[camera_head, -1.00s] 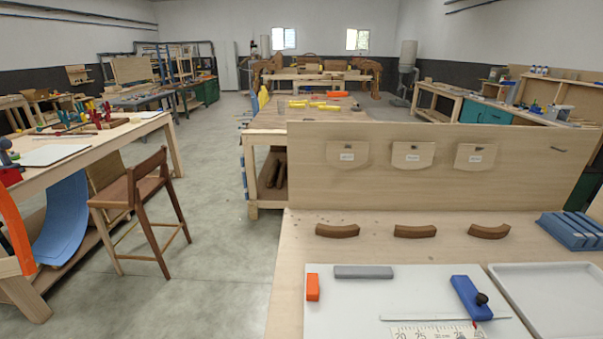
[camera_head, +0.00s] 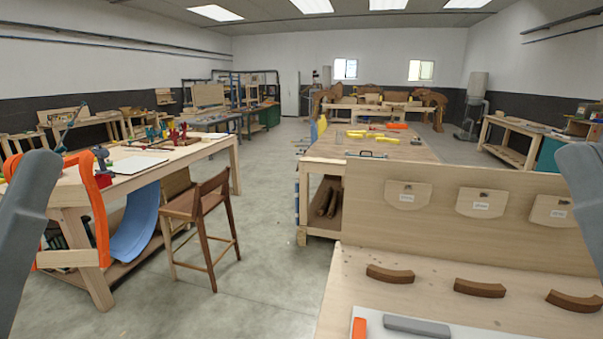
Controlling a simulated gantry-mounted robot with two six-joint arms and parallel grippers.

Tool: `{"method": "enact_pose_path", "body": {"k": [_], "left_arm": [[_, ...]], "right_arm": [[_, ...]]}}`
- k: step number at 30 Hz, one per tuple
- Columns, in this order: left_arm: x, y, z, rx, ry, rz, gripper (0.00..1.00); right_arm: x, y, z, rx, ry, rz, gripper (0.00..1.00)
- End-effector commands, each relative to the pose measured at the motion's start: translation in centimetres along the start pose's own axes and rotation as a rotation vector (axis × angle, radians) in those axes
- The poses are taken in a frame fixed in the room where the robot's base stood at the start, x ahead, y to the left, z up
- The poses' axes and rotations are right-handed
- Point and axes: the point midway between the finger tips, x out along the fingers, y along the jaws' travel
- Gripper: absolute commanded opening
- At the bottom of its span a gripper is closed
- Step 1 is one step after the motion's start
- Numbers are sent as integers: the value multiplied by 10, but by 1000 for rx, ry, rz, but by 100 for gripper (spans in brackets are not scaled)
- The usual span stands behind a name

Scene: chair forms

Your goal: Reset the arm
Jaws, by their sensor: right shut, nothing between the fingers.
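My right gripper (camera_head: 582,185) shows as a grey shape cut off at the right edge. It is shut and holds nothing. It hangs in front of the right end of the upright wooden board (camera_head: 370,220). A grey part of my left arm stands at the left edge. My left gripper itself is not in view. Three curved brown wooden pieces (camera_head: 390,274) lie in a row on the near workbench (camera_head: 345,290), clear of my right gripper.
Three labelled pockets (camera_head: 407,194) are on the board. A grey block (camera_head: 417,327) and an orange block (camera_head: 359,328) lie on the bench's white surface. A wooden chair (camera_head: 200,218) stands left beside a cluttered table (camera_head: 150,170). Open floor (camera_head: 260,260) lies between.

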Motion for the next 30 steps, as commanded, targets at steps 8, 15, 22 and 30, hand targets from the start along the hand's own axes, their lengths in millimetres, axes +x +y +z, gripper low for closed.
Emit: {"method": "enact_pose_path", "body": {"k": [8, 15, 22, 30], "left_arm": [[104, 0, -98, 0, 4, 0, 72], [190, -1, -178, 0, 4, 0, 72], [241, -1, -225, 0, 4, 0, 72], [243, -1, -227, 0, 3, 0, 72]], "right_arm": [[105, 1, -95, -5, -1, 2, 0], [191, 1, -173, -7, -2, 3, 0], [242, 1, -220, -7, -3, 3, 0], [245, 1, -223, -7, -3, 4, 0]]}}
